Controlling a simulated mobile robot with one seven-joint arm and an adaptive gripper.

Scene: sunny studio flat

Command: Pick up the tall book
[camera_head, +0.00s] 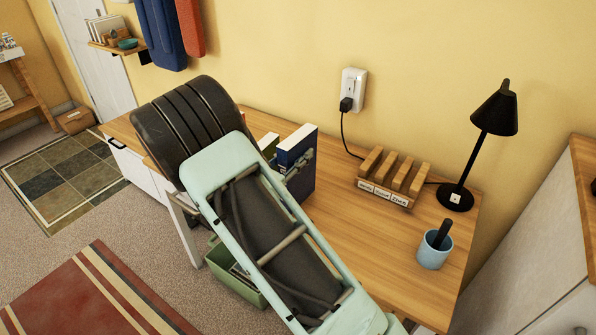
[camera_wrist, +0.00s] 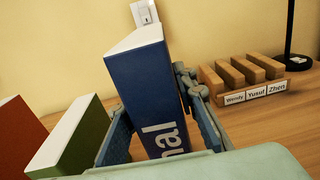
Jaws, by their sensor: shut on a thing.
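The tall book (camera_wrist: 148,88) is blue with white page edges and white lettering ending in "nal". It is between the two fingers of my gripper (camera_wrist: 163,122) in the wrist view, and the gripper is shut on it. In the head view the same book (camera_head: 303,176) stands near the wall side of the desk, partly behind my gripper (camera_head: 287,168) and arm. Its lower end is hidden, so I cannot tell whether it touches the desk.
A green book (camera_wrist: 77,140) and a red book (camera_wrist: 18,132) stand left of the gripper. On the wooden desk (camera_head: 345,235), to the right, are a labelled wooden rack (camera_head: 385,196), a black lamp (camera_head: 494,112) and a blue cup (camera_head: 434,252). A plugged charger cable (camera_head: 344,130) hangs behind.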

